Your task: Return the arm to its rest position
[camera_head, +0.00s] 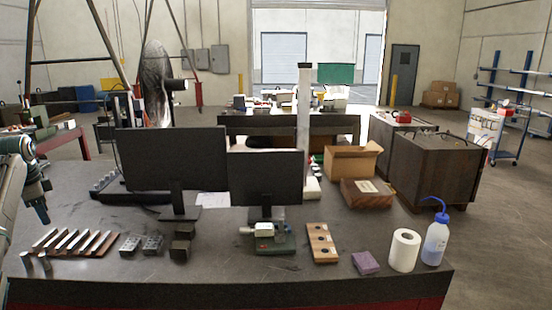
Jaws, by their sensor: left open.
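My left arm (12,190) comes in at the left edge, beside and above the left end of the dark workbench (200,270). My left gripper (42,214) hangs downward there, open, with nothing seen between its fingers. It is above the far side of a row of metal and brown bars (75,243) on the bench. Two small metal cylinders (36,262) stand in front of the bars. My right gripper is not in view.
Two dark monitors (172,158) (266,178) stand mid-bench. Drilled blocks (140,243), a green-based device (275,242), a wooden plate (321,243), a purple block (366,262), a paper roll (404,250) and a wash bottle (435,244) line the front. A cardboard box (350,162) is behind.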

